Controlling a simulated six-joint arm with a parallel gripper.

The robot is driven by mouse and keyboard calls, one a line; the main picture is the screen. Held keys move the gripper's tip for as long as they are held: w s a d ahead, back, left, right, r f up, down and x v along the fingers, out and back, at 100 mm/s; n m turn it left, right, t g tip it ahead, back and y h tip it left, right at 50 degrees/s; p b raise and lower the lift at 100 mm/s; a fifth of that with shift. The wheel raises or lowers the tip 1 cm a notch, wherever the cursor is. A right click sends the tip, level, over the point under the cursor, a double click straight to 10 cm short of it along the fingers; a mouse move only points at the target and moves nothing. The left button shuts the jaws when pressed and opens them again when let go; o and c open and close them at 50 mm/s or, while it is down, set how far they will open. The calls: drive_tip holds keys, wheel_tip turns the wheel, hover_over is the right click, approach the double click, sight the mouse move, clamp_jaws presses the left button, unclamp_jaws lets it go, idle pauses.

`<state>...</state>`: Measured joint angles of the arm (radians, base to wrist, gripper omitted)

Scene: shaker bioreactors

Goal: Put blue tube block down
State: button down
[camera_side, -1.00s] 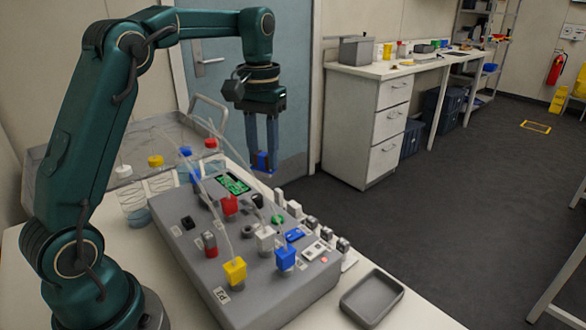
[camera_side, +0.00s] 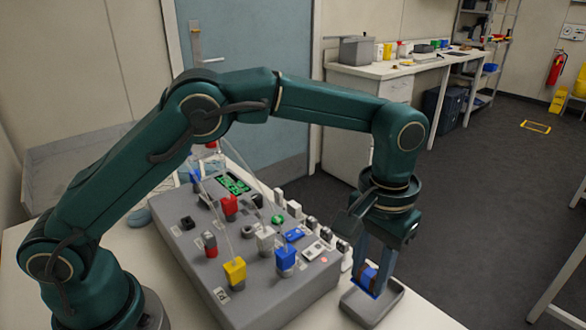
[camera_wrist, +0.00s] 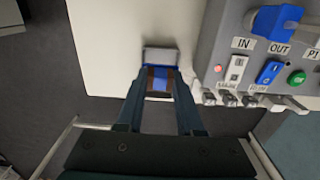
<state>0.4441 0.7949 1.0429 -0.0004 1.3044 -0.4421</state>
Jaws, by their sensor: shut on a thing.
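The blue tube block (camera_side: 370,277) is held between the fingers of my gripper (camera_side: 372,284), which points down. It also shows in the wrist view (camera_wrist: 159,80), between the fingertips of my gripper (camera_wrist: 160,84). The small grey tray (camera_side: 398,293) lies at the table's front edge, right of the grey control box. The block is over the tray; I cannot tell whether it touches the tray floor. The tray's far end shows beyond the block in the wrist view (camera_wrist: 160,55).
The grey control box (camera_side: 240,300) carries a second blue block (camera_side: 285,257), a yellow block (camera_side: 235,271), a red block (camera_side: 229,207), switches and thin tubes. It stands close left of the tray.

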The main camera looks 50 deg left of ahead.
sight(365, 290)
drive_tip(key=shift+f, duration=2.35)
drive_tip(key=shift+f, duration=0.1)
drive_tip(key=c, duration=0.5)
unclamp_jaws()
drive_tip(key=shift+c, duration=0.2)
